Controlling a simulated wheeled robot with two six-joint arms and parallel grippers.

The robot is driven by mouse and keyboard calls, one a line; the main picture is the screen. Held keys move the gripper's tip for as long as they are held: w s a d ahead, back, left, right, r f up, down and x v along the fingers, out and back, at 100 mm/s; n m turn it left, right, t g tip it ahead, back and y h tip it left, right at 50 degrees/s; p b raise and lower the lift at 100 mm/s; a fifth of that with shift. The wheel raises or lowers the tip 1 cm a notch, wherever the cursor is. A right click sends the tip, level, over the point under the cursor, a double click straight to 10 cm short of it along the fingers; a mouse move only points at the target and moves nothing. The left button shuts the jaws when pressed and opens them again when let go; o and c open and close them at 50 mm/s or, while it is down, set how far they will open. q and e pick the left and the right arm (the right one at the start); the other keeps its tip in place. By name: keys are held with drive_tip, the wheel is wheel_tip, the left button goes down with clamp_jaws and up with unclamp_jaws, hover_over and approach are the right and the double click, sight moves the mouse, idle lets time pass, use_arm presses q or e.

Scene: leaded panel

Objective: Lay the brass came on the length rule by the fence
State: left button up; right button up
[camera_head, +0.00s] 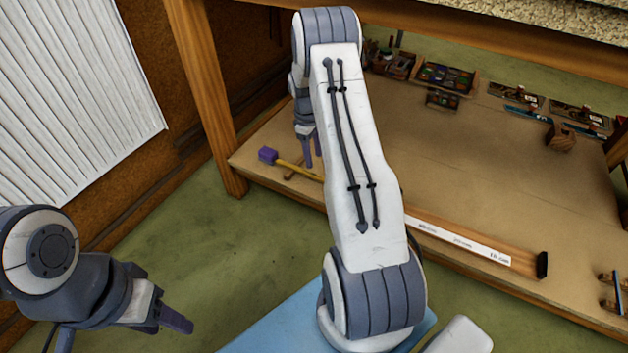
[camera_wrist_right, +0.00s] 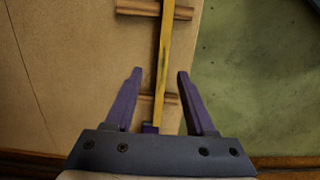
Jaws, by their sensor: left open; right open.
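The brass came (camera_head: 298,170) is a thin yellow strip with a purple block at one end. It lies at the left of the wooden shelf, and my right arm hides its far part. In the right wrist view the came (camera_wrist_right: 164,60) rests across two small wooden bars. My right gripper (camera_head: 311,152) is open above it, with the strip between its fingers, apart from both. The length rule (camera_head: 470,246) is a wooden bar with a white marked strip, right of my arm. The dark fence (camera_head: 542,264) stands at its right end. My left gripper (camera_head: 168,316) is open and empty, away from the shelf.
Trays of small parts (camera_head: 445,77) and tools line the back of the shelf (camera_head: 460,160). A wooden block (camera_head: 561,138) stands back right. A wooden leg (camera_head: 205,95) rises at the left. The middle of the shelf is bare.

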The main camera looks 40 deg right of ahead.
sight(314, 175)
drive_tip(key=f+b, duration=0.1)
drive_tip(key=f, duration=0.1)
drive_tip(key=f+b, duration=0.3)
drive_tip(key=f, duration=0.1)
drive_tip(key=shift+s+a, duration=0.2)
drive_tip(key=shift+a, duration=0.05)
drive_tip(key=shift+r, duration=0.1)
clamp_jaws()
